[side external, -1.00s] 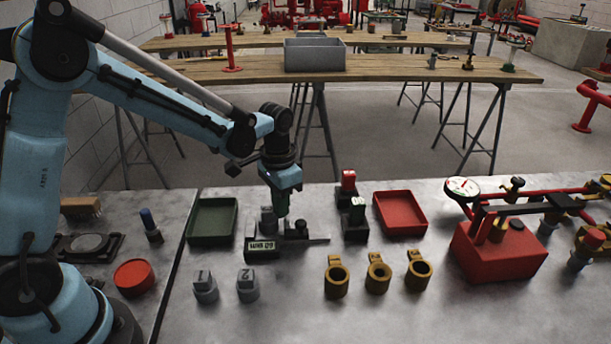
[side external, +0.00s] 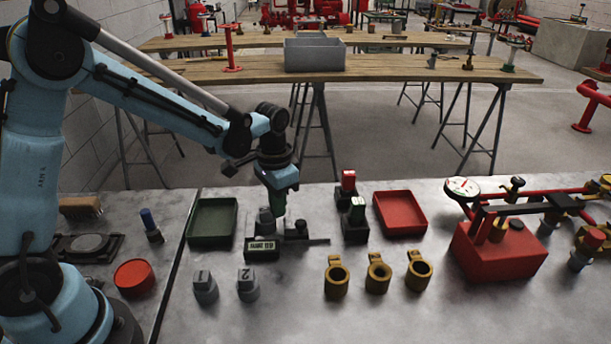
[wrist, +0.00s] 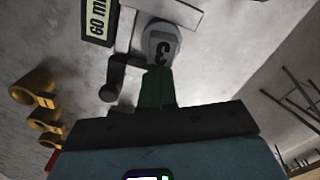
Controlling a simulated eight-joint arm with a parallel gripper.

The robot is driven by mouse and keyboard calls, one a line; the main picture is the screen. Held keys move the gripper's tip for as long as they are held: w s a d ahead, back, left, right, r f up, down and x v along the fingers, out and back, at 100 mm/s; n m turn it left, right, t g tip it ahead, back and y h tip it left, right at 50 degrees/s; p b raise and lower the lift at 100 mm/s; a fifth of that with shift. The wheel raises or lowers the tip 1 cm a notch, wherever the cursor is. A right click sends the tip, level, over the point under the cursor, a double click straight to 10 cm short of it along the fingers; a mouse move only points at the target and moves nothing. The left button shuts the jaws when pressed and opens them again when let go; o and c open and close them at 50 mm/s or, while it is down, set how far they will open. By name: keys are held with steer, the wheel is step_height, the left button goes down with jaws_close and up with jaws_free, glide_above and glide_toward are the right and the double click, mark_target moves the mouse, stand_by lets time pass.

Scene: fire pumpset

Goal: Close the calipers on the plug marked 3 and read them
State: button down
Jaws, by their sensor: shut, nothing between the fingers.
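The grey plug marked 3 (wrist: 162,45) sits at the calipers, between pale caliper parts in the wrist view; whether both jaws touch it I cannot tell. In the side view the plug (side external: 265,216) is partly behind my gripper. The calipers (side external: 318,241) lie flat with a dark slider knob (side external: 301,228) right of the plug and a display (side external: 262,250) in front. The display (wrist: 97,20) is cut off in the wrist view, and I cannot read it surely. My gripper (side external: 279,214) points down beside the plug, its green fingers (wrist: 157,88) shut and empty.
Plugs marked 1 (side external: 204,288) and 2 (side external: 247,285) and three brass ring fittings (side external: 377,275) stand in front. A green tray (side external: 213,222) is left, a red tray (side external: 401,213) right.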

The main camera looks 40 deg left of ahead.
steer(key=shift+w+d, duration=0.3)
steer(key=shift+d+r, duration=0.1)
step_height(320, 180, up, 7)
stand_by(1.0)
